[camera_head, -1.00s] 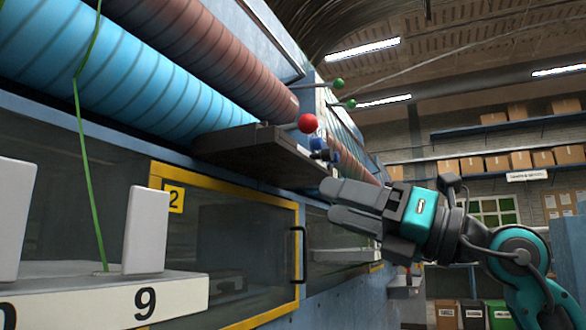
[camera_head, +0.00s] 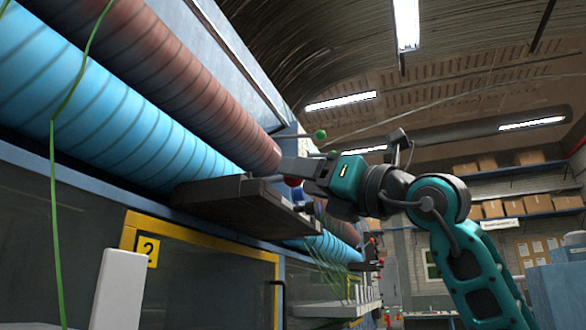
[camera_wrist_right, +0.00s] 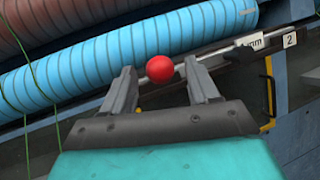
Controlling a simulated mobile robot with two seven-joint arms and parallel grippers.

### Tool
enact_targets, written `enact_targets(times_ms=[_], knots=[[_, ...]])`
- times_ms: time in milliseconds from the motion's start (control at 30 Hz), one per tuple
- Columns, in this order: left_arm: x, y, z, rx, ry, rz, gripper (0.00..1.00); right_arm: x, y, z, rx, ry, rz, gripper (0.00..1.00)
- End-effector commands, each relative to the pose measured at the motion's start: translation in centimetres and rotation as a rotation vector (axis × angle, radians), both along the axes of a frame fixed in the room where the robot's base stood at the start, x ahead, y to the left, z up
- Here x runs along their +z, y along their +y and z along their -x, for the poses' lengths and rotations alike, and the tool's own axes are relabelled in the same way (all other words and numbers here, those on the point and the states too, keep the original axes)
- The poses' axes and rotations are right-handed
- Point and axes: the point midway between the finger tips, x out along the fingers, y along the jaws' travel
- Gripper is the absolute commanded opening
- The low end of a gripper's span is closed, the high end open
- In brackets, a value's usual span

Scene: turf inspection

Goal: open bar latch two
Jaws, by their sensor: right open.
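A red ball knob (camera_wrist_right: 159,69) sits on a metal bar (camera_wrist_right: 205,53) that runs along the dark ledge (camera_head: 240,203) below the rollers. In the wrist view the knob shows between the two fingers of my right gripper (camera_wrist_right: 160,82); the fingers are open and spread to either side of it, and I cannot tell if they touch it. In the head view my right gripper (camera_head: 296,168) is at the end of the ledge and hides most of the red knob (camera_head: 293,182). A plate marked 2 (camera_wrist_right: 290,40) shows in the wrist view. My left gripper is out of view.
A blue roller (camera_head: 105,115) and a brown roller (camera_head: 190,75) run along the machine above the ledge. A green knob (camera_head: 320,134) sticks out above my gripper. The aisle at right is open.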

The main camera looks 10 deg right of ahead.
Motion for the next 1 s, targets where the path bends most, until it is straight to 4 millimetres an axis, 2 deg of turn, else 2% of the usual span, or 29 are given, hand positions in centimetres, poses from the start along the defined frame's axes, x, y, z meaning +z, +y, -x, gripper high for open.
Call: enact_targets(times_ms=[200,567,1000], knots=[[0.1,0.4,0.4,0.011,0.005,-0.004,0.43,1.0,1.5,-1.8,0.001,0.001,0.0,0.6],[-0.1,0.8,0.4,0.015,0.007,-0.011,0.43,1.1,1.8,-2.2,0.0,0.0,0.0,0.6],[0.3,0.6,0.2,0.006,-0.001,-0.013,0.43,1.1,1.8,-2.2,0.0,0.0,0.0,0.18]])
